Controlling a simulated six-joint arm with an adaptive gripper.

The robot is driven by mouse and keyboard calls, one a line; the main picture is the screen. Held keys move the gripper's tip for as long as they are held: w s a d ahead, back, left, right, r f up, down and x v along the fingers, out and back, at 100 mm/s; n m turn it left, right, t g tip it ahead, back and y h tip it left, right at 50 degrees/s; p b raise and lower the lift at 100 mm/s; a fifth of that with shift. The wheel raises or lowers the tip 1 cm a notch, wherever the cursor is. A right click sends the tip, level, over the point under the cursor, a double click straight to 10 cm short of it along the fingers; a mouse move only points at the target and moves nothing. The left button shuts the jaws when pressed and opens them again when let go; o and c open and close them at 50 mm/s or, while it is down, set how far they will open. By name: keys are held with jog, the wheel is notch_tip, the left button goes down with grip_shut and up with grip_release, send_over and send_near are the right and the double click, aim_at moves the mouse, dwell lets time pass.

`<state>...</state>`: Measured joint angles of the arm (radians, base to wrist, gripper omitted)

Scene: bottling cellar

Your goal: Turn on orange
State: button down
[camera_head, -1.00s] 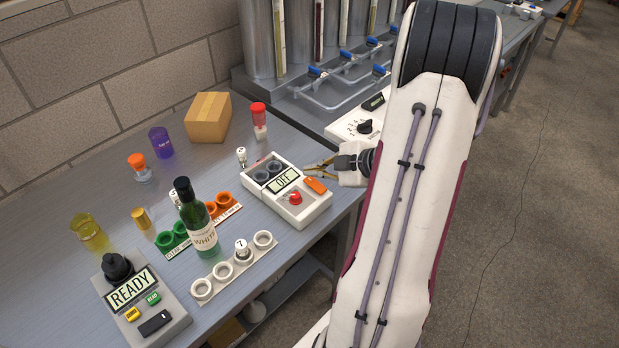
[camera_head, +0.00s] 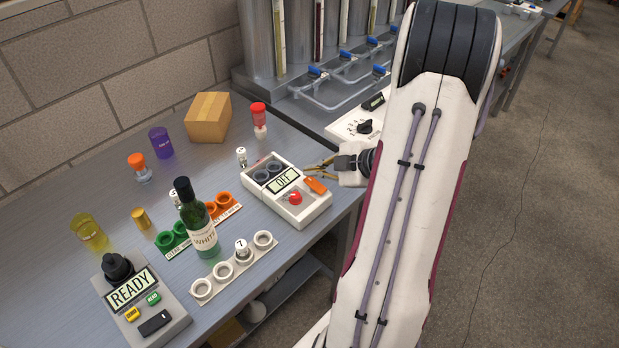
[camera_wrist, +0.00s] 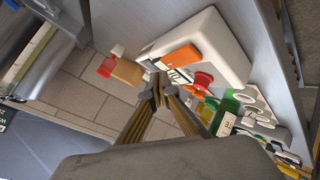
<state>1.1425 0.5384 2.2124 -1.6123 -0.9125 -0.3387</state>
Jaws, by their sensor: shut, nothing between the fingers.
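A white switch box (camera_head: 310,212) stands near the table's right edge. It carries a display reading OFF (camera_head: 283,181), an orange rocker (camera_head: 315,185), a red knob (camera_head: 295,198) and two dark round sockets (camera_head: 268,172). My gripper (camera_head: 308,169) is beside the box's right side, close to the orange rocker. In the wrist view the shut, empty fingertips (camera_wrist: 152,92) are in front of the box, near the orange rocker (camera_wrist: 182,58) and display. Whether they touch the box I cannot tell.
A green bottle labelled WHITE (camera_head: 200,225) stands left of the box. A READY device (camera_head: 160,310) is at front left, and a cardboard box (camera_head: 208,118) at the back. A white dial panel (camera_head: 350,128) lies behind my gripper. Small coloured items stand between.

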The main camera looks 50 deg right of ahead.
aim_at(316, 184)
jog(key=shift+w+f, duration=0.15)
jog(key=shift+f, duration=0.7)
dwell(1.6)
jog(key=shift+r, duration=0.2)
jog(key=shift+r, duration=0.65)
jog(key=shift+r, duration=0.1)
dwell(0.3)
jog(key=shift+s+r, duration=0.2)
jog(key=shift+r, duration=0.6)
jog(key=shift+s+r, duration=0.15)
jog(key=shift+r, duration=0.65)
jog(key=shift+s+r, duration=0.2)
jog(key=shift+r, duration=0.6)
